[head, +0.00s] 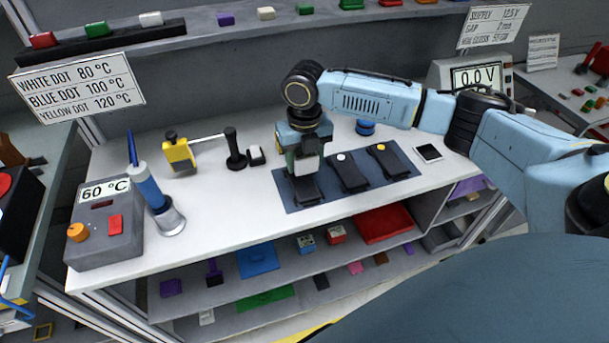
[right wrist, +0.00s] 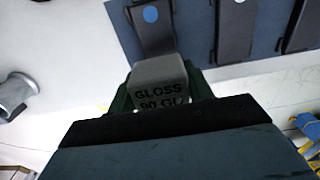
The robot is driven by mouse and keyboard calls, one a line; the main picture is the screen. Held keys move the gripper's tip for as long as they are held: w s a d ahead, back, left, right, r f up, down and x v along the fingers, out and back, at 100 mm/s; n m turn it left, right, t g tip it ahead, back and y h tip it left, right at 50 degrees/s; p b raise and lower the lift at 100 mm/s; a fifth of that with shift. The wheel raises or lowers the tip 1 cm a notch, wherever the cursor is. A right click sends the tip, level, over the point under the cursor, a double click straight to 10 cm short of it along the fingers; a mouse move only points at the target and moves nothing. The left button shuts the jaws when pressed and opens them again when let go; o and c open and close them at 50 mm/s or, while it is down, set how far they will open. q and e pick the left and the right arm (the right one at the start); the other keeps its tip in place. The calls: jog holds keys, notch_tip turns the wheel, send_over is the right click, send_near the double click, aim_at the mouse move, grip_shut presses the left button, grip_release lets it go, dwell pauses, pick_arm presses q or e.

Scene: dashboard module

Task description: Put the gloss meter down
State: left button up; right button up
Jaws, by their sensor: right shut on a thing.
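My right gripper (head: 303,158) is shut on the gloss meter (right wrist: 158,82), a small grey block marked "GLOSS 90 GU". In the head view the pale meter (head: 306,165) shows between the fingers, above the leftmost dark panel (head: 306,191). In the right wrist view this panel (right wrist: 152,28) bears a blue dot and the meter covers its near end. I cannot tell whether the meter touches the panel. A white-dot panel (head: 348,173) and a yellow-dot panel (head: 388,163) lie to the right on the blue mat (head: 322,205). My left gripper is out of view.
A "60 °C" box (head: 104,232) and a blue-handled tool in a metal holder (head: 170,220) stand at the left. A yellow device (head: 179,155) and a black stand (head: 235,155) are behind. A dark flat device (head: 428,153) lies right of the mat. Bench space left of the mat is clear.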

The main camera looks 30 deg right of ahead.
aim_at(304, 185)
jog(key=shift+f, duration=2.6)
jog(key=shift+f, duration=0.15)
jog(key=o, duration=1.1)
jog(key=shift+o, duration=0.2)
notch_tip(304, 185, up, 12)
jog(key=shift+r, duration=0.2)
